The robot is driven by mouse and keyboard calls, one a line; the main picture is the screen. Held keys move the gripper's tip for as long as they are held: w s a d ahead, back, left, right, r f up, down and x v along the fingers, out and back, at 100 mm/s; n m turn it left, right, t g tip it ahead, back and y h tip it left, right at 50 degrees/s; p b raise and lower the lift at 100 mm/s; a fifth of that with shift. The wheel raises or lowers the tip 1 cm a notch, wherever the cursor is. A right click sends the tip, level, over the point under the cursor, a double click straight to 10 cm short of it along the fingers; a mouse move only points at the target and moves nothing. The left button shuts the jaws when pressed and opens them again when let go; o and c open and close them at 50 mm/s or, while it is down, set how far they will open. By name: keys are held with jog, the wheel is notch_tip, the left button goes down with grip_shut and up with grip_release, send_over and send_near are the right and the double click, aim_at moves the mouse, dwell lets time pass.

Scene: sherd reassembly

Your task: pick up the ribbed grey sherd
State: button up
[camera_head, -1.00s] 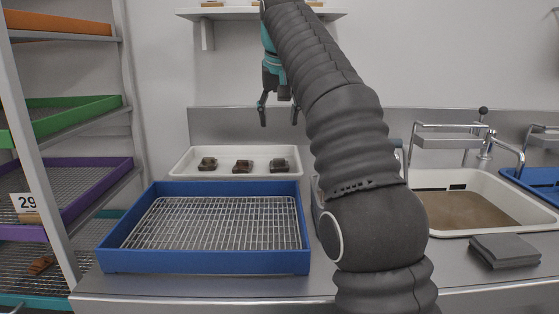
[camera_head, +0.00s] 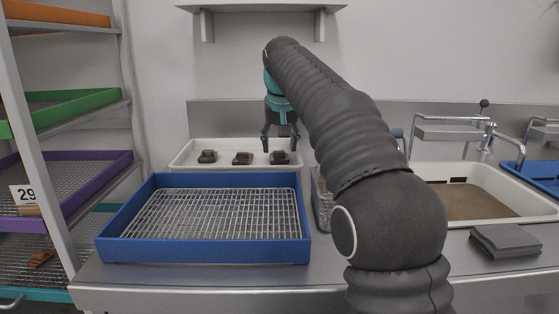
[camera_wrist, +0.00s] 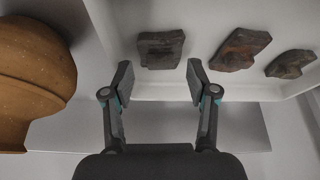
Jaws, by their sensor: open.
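The ribbed grey sherd (camera_head: 279,157) lies in the white tray (camera_head: 184,160), rightmost of three sherds. In the wrist view the grey sherd (camera_wrist: 160,48) lies flat, dark grey with faint ridges, just ahead of the gap between the fingertips. My gripper (camera_head: 281,143) is open and empty, pointing down over the right end of the tray; in the head view its fingers stand on either side of the sherd. The wrist view also shows my gripper (camera_wrist: 158,82) with its fingers wide apart. I see no contact with the sherd.
Two brown sherds (camera_head: 242,158) (camera_head: 207,156) lie left of the grey one. A blue tray with a wire rack (camera_head: 206,250) stands in front. A rounded orange-brown pot (camera_wrist: 35,70) is at the wrist view's left. A sink basin (camera_head: 490,180) is to the right.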

aim_at(279, 156)
jog(key=x, duration=0.2)
jog(key=shift+w+f, duration=0.1)
jog(key=shift+f, duration=0.3)
jog(key=c, duration=0.8)
jog(key=shift+r, duration=0.1)
jog(key=shift+c, duration=0.2)
